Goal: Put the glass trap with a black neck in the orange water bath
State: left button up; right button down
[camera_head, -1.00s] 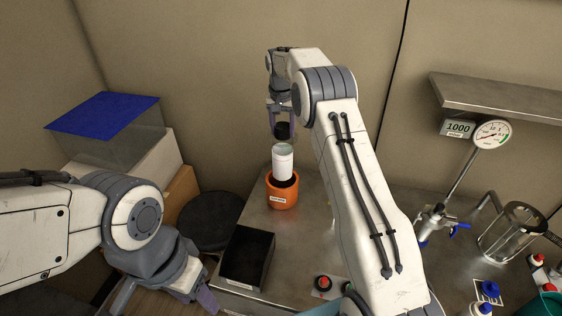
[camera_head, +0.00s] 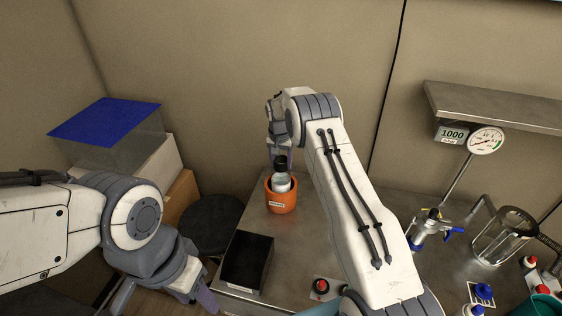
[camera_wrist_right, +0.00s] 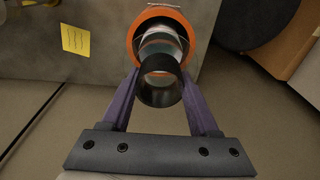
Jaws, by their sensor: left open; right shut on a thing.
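The glass trap with a black neck (camera_head: 281,184) is upright with its lower part inside the orange water bath (camera_head: 283,203). Its black neck also shows in the right wrist view (camera_wrist_right: 158,66), in front of the orange rim (camera_wrist_right: 133,40). My right gripper (camera_head: 281,161) is shut on the trap at its black neck, above the bath. In the right wrist view its fingers (camera_wrist_right: 160,90) are on both sides of the neck. Whether the trap touches the bath floor is hidden. My left gripper (camera_head: 196,299) is open and empty at the lower left, away from the bath.
A black open box (camera_head: 247,261) stands in front of the bath on the steel bench (camera_head: 325,230). A red button (camera_head: 321,287) is at the bench front. A glass vessel (camera_head: 503,238) and a gauge (camera_head: 486,141) stand at the right. A dark round stool (camera_head: 214,222) is left of the bench.

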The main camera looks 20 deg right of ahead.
jog(key=shift+f, duration=0.15)
jog(key=shift+c, duration=0.7)
grip_release()
